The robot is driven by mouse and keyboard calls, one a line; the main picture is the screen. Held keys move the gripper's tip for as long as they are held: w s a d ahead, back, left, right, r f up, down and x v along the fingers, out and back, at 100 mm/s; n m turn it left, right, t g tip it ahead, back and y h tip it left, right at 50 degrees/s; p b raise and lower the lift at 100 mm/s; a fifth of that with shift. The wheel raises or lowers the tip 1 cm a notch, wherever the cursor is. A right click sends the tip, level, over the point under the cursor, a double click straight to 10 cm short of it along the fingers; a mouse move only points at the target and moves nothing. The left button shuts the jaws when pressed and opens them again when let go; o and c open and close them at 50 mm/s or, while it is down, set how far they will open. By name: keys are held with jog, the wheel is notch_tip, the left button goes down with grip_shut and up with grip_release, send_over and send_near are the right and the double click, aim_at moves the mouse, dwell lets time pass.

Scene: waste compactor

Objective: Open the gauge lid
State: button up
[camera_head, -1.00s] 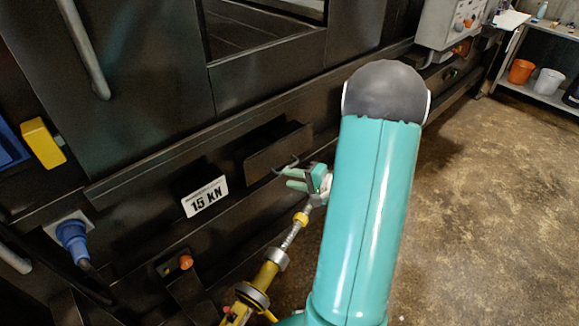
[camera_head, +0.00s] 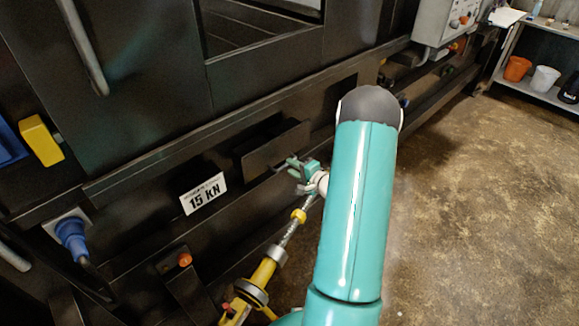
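The gauge lid looks to be the dark rectangular panel (camera_head: 272,148) low on the black machine, right of the 15 kN label. A small bar handle (camera_head: 279,168) sticks out near its lower right edge. A dark recess shows above and behind its top edge, and I cannot tell how far the lid is tilted. My gripper (camera_head: 292,165), with pale green fingers, is at the right end of the handle. The fingers overlap the handle in the picture. Contact and the gap between the fingers are too small to make out.
The 15 kN label (camera_head: 204,194) is left of the lid. A blue plug (camera_head: 72,238) and an orange knob (camera_head: 185,259) sit lower left. A grey control box (camera_head: 447,22) is at upper right. Open floor (camera_head: 480,200) lies right of my arm.

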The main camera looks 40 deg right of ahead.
jog(key=shift+x, duration=1.2)
jog(key=shift+c, duration=0.2)
grip_shut()
jog(key=shift+s+r, duration=0.1)
